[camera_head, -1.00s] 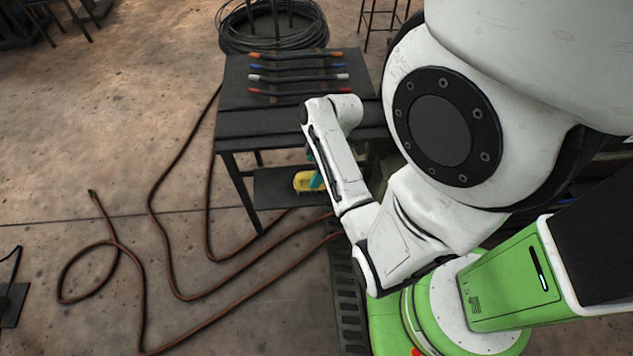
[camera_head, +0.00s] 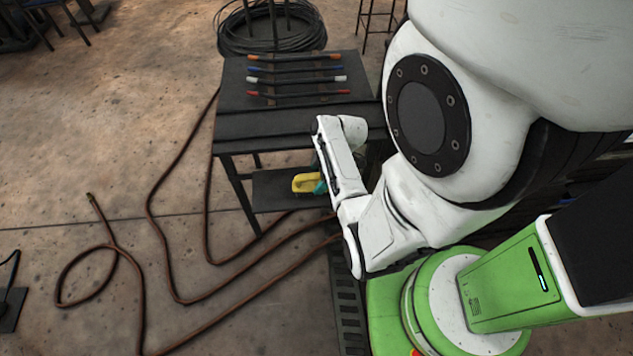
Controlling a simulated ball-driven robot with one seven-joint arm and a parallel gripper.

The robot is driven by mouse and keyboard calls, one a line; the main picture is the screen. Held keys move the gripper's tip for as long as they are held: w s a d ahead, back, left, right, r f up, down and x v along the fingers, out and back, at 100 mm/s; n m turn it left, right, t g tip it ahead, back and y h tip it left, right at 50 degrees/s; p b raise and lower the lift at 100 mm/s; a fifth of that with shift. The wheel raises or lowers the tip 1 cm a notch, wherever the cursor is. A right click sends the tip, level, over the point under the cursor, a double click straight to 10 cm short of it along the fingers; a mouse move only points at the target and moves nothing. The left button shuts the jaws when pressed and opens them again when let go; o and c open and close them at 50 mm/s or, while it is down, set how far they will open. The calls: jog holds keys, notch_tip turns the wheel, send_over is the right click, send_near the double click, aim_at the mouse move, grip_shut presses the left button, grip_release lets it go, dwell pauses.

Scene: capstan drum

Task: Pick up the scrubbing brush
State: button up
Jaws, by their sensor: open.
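A yellow object (camera_head: 305,183), which looks like the scrubbing brush, lies on the lower shelf (camera_head: 272,201) of the dark metal table. A small teal piece (camera_head: 320,187) shows against its right end; I cannot tell whether it is part of the brush or a separate thing. My white arm comes down from the right and its outer link stands just right of the brush, in front of the table. My gripper is hidden behind that link, so its place relative to the brush cannot be seen.
The table top (camera_head: 235,95) carries several thin rods with coloured ends (camera_head: 295,70). A coil of cable (camera_head: 235,38) lies behind it. A brown hose (camera_head: 165,245) loops over the floor at left and runs near the table legs. A floor grate (camera_head: 347,310) is in front.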

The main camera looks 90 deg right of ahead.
aim_at(318, 182)
jog(key=shift+x, duration=1.3)
jog(key=shift+c, duration=0.3)
jog(key=c, duration=1.2)
